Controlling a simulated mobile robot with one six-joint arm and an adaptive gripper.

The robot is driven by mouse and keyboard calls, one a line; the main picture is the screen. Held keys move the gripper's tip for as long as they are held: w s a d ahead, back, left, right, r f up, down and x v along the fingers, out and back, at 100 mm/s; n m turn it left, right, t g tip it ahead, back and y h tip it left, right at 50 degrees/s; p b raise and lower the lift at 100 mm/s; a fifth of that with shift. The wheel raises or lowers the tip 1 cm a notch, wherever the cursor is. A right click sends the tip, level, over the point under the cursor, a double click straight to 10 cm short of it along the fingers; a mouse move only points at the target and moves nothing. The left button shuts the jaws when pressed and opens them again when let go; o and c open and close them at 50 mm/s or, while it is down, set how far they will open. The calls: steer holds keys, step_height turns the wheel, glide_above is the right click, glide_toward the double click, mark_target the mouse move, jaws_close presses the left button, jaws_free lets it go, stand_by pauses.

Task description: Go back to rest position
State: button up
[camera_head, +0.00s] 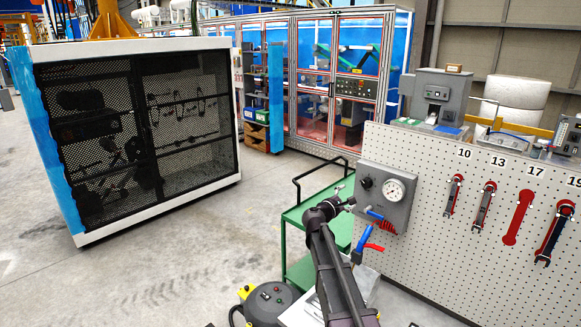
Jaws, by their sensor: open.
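My arm reaches up from the bottom centre, and my gripper (346,198) is at its far end, in front of the left edge of the pegboard. The gripper is small in this view; its jaws look open and nothing shows between them. It is near the grey gauge panel (396,213), just left of its dial; whether it touches the panel cannot be told.
The pegboard (420,165) holds wrenches under 10 (453,195), 13 (484,206) and 19 (555,231); under 17 is a plain red wrench shape (518,217). Floor at left is clear.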

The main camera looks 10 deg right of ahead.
steer(key=s+a+f+m+g+y+b, duration=0.25)
steer(key=s+f+m, duration=0.25)
steer(key=s+f, duration=0.4)
steer(key=s+a+f+m+g+y+b, duration=0.1)
steer(key=s+f+m+g+y+b, duration=0.3)
steer(key=s+f, duration=0.5)
steer(key=s+a+f+m+g+y+b, duration=0.4)
steer(key=s+a+f+m+y, duration=0.2)
steer(key=s+a+f, duration=0.5)
steer(key=s+a+y, duration=0.1)
steer(key=s+a, duration=0.2)
steer(key=s, duration=0.1)
steer(key=shift+s+f+m+y, duration=0.3)
steer(key=shift+s+y, duration=0.05)
steer(key=shift+d+g, duration=0.1)
steer(key=shift+g, duration=0.15)
steer(key=shift+c, duration=0.2)
